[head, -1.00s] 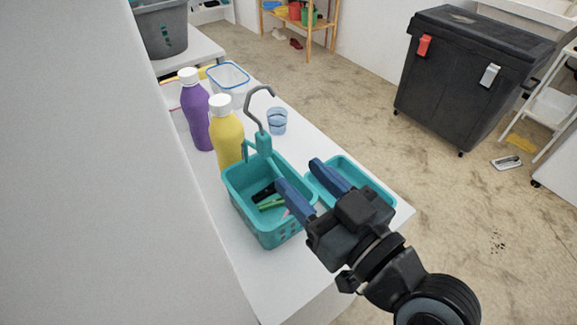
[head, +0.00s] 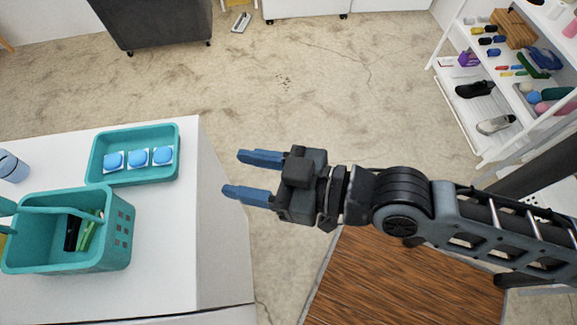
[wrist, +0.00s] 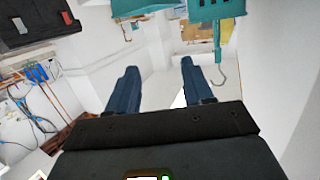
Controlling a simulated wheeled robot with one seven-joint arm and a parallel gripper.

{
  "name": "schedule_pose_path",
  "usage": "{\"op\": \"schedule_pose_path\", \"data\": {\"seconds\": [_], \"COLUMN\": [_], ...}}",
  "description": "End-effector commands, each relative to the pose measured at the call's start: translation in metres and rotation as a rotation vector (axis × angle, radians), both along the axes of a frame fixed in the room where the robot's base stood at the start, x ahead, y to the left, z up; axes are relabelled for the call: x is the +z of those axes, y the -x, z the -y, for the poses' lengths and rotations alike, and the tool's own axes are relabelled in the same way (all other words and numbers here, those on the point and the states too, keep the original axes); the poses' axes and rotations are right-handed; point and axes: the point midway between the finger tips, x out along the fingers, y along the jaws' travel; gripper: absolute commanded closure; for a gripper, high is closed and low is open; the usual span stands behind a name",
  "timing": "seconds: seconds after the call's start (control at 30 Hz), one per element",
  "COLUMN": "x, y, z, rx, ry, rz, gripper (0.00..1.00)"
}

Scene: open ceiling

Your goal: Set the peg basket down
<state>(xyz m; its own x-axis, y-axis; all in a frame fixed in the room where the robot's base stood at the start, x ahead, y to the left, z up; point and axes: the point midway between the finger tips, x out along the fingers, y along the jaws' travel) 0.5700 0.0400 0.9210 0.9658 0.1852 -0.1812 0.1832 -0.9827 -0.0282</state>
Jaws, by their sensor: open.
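The teal peg basket (head: 105,258) stands upright on the white counter in the head view, with a dark item and green items inside. My gripper (head: 240,176) is open and empty, to the right of the counter's edge and apart from the basket. Its blue fingers also show in the wrist view (wrist: 158,85).
A teal tray (head: 100,165) with blue round items on white squares lies behind the basket. A blue cup (head: 13,167) stands at the left edge. A white shelf (head: 480,110) with shoes and small goods stands at the right. The floor (head: 300,95) beyond my gripper is clear.

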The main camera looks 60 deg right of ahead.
Motion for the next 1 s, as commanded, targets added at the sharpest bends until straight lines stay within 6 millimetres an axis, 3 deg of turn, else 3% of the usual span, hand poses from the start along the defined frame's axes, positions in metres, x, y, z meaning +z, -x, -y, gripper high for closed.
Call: {"op": "schedule_pose_path", "data": {"seconds": [0.03,0.2,0.3,0.43,0.6,0.8,1.0], "x": [-0.004,0.0,0.006,0.014,0.019,0.019,0.013], "y": [0.022,0.083,0.112,0.136,0.148,0.148,0.133], "z": [0.01,0.032,0.038,0.04,0.04,0.04,0.043], "rx": [-0.035,-0.123,-0.154,-0.175,-0.183,-0.183,-0.153], "ry": [0.009,0.026,0.032,0.036,0.037,0.036,0.049], "rz": [-0.023,-0.057,-0.072,-0.082,-0.087,-0.086,-0.068], "gripper": [0.49,0.49,0.49,0.49,0.49,0.49,0.49]}}
